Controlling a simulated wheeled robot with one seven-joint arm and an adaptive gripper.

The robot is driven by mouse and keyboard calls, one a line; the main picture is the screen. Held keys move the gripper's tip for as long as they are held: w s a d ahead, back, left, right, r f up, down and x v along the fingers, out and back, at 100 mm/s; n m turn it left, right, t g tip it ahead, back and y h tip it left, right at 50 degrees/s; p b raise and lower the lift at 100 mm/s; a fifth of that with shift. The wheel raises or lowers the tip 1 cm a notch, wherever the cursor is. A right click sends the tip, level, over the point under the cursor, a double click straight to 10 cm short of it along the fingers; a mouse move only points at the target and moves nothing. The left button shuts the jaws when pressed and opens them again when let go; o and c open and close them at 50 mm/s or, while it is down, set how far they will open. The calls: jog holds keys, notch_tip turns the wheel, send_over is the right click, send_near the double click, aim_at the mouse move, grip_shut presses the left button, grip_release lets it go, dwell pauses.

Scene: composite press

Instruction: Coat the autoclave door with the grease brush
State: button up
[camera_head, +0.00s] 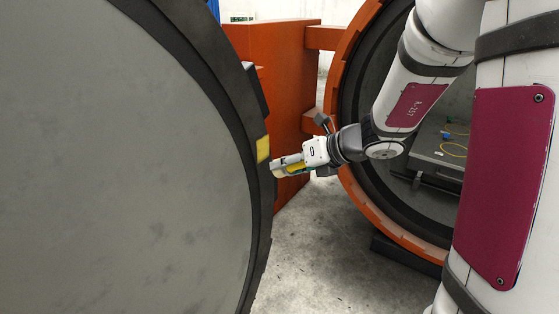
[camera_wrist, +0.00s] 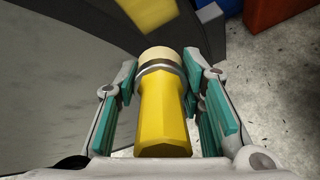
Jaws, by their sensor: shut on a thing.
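The autoclave door (camera_head: 120,160) is a large round grey disc with a dark rim, filling the left of the head view. A yellow patch (camera_head: 263,149) shows on its dark rim; a yellow patch also shows at the top of the wrist view (camera_wrist: 150,12). My gripper (camera_head: 290,166) is beside the rim, shut on the grease brush (camera_wrist: 163,115). The brush has a yellow handle, a grey band and pale bristles pointing away from the gripper. Its tip (camera_head: 278,172) is close to the rim just below the patch; I cannot tell whether they touch.
The orange-rimmed autoclave opening (camera_head: 350,170) stands at the right, with a dark platform (camera_head: 440,150) and yellow loops inside. An orange hinge block (camera_head: 285,90) stands behind my gripper. Bare concrete floor (camera_head: 320,250) lies between door and opening.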

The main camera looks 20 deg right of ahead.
jog(key=shift+s+d, duration=0.35)
jog(key=shift+s, duration=0.15)
jog(key=shift+s+d+p, duration=0.5)
jog(key=shift+s+d, duration=0.4)
jog(key=shift+s, duration=0.3)
jog(key=o, duration=0.4)
jog(key=shift+c, duration=0.2)
jog(key=c, duration=0.4)
